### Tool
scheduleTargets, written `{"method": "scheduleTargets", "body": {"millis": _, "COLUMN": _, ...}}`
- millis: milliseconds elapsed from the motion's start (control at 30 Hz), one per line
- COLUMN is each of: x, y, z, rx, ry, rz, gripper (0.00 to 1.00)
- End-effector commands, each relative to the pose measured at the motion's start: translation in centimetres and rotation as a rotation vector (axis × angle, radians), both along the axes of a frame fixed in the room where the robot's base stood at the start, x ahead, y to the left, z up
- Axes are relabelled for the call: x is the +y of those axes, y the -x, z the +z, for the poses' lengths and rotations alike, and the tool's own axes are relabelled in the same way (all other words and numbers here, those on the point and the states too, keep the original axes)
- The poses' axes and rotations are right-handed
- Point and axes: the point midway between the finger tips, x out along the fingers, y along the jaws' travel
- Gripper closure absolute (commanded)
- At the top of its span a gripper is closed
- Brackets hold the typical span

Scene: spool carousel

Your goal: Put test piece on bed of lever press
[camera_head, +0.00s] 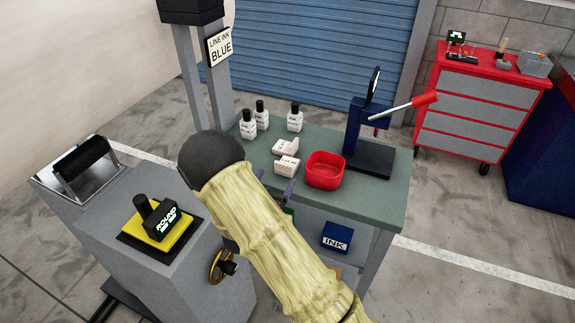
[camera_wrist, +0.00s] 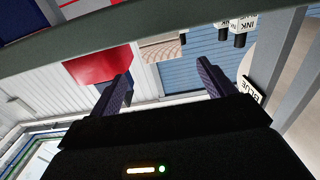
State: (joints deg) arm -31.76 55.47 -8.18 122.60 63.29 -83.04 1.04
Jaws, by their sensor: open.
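Two small white blocks with dark lettering lie on the green bench, one farther back (camera_head: 286,146) and one nearer (camera_head: 287,167). I cannot tell which, if either, is the test piece. The lever press (camera_head: 355,128) is dark blue with a red-handled lever, and its dark bed (camera_head: 372,160) looks empty. My gripper (camera_head: 288,190) is at the bench's front edge, just in front of the nearer block, partly hidden by my arm. In the wrist view my gripper (camera_wrist: 163,85) is open, its dark purple fingers apart with nothing held between them.
A red tray (camera_head: 325,170) stands between the blocks and the press. Ink bottles (camera_head: 248,125) stand at the bench's back left. A blue ink box (camera_head: 337,237) is on the lower shelf. A grey machine with a yellow-and-black pad (camera_head: 142,236) stands left. A red tool cart (camera_head: 480,95) is behind right.

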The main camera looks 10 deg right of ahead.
Motion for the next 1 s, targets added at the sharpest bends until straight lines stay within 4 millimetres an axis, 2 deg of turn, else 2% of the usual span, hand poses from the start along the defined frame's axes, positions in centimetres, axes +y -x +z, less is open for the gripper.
{"method": "scheduleTargets", "body": {"millis": 333, "x": -0.2, "y": -0.3, "z": 0.1, "rx": 0.001, "ry": -0.001, "rz": 0.0, "gripper": 0.18}}
{"method": "scheduleTargets", "body": {"millis": 700, "x": -2.7, "y": -4.2, "z": 0.2, "rx": 0.001, "ry": -0.001, "rz": -0.001, "gripper": 0.18}}
{"method": "scheduleTargets", "body": {"millis": 1000, "x": -2.8, "y": -4.4, "z": 0.1, "rx": 0.0, "ry": 0.0, "rz": 0.0, "gripper": 0.18}}
